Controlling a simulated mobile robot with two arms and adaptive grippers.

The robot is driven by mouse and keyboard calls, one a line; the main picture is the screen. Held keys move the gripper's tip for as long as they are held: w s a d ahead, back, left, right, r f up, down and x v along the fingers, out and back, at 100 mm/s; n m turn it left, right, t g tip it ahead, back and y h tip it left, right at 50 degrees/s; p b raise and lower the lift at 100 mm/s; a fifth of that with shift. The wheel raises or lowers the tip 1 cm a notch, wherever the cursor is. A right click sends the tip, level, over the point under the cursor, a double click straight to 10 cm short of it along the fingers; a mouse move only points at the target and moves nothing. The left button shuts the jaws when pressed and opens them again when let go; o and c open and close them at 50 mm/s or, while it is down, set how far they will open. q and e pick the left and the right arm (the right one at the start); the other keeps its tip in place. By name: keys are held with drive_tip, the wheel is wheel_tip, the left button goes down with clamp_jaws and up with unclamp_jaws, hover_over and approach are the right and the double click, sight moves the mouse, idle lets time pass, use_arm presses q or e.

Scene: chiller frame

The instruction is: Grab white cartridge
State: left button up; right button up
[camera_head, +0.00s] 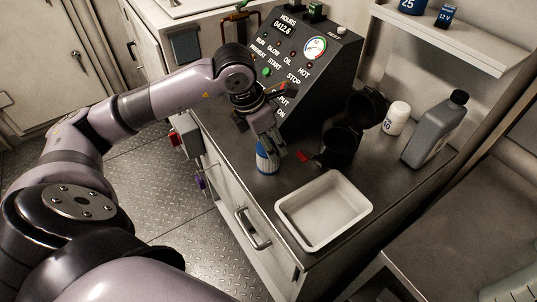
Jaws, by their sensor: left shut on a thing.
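My left gripper (270,145) points down over the counter in front of the control panel. It is shut on a small blue-and-white cylindrical cartridge (266,161), whose upper part is partly hidden by the fingers. The cartridge is roughly upright at the left edge of the counter; I cannot tell whether its base touches the surface. A white capped canister (395,119) stands apart, at the back right of the counter. My right gripper is not in view.
A black open housing (339,146) with a red lever stands right of my gripper. A white tray (363,211) lies in front, and a grey bottle (435,131) with a black cap stands at the right. The control panel (300,65) rises behind. A shelf (450,40) overhangs the back right.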

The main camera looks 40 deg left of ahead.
use_arm(q)
drive_tip(key=shift+c, duration=0.9)
drive_tip(key=shift+r, duration=0.1)
